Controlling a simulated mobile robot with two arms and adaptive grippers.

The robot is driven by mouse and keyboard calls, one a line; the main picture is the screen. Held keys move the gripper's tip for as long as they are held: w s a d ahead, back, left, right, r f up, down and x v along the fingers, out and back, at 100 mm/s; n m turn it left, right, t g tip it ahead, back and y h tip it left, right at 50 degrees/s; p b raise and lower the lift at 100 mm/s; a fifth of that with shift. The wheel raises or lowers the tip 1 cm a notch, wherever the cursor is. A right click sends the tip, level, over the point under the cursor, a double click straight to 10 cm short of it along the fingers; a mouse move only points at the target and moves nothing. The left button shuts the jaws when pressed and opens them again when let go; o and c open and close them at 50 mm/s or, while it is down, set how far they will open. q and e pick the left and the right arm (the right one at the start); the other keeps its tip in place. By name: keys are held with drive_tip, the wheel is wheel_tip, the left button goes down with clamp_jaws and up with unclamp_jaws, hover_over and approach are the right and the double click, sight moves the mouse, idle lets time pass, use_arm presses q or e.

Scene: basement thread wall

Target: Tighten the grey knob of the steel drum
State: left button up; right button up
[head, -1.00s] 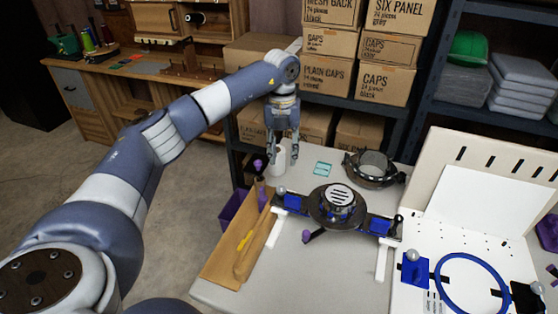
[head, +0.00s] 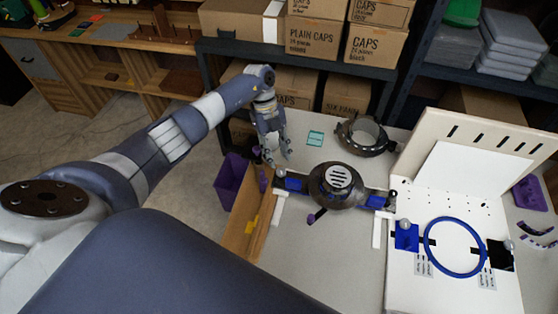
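A dark steel drum (head: 338,198) with a pale slotted top sits in the middle of a bar with blue ends on the grey table. A small grey knob (head: 281,172) stands at the bar's left end. My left gripper (head: 280,161) points down just above and behind this knob. Its fingers look apart, with nothing seen between them. I cannot tell whether a fingertip touches the knob. A dark lever with a purple end (head: 317,216) sticks out at the drum's front left. My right gripper is not in view.
A dark metal ring (head: 365,137) and a small teal card (head: 315,138) lie behind the drum. A white board (head: 400,280) with a blue hoop stands right. A wooden tray (head: 238,232) and purple bin (head: 230,181) are left. Boxes fill the shelf behind. The front table is clear.

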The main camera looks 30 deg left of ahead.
sight(281, 169)
use_arm(q)
drive_tip(key=x, duration=0.3)
drive_tip(key=shift+f, duration=0.25)
drive_tip(key=shift+s+d+f, duration=0.1)
drive_tip(key=shift+d+f, duration=0.05)
drive_tip(key=shift+f, duration=0.2)
drive_tip(key=shift+c, duration=0.6)
drive_tip(key=c, duration=0.6)
drive_tip(key=m+b, duration=0.1)
drive_tip(key=b, duration=0.1)
drive_tip(key=m+y+b, duration=0.1)
drive_tip(key=m+b, duration=0.1)
drive_tip(key=shift+w+d+f+g, duration=0.1)
drive_tip(key=shift+w+f+g, duration=0.1)
drive_tip(key=shift+f+g, duration=0.15)
drive_tip(key=shift+c, duration=0.2)
drive_tip(key=shift+r+m+g+b, duration=0.3)
drive_tip(key=shift+m+b, duration=0.45)
drive_tip(key=shift+m, duration=0.15)
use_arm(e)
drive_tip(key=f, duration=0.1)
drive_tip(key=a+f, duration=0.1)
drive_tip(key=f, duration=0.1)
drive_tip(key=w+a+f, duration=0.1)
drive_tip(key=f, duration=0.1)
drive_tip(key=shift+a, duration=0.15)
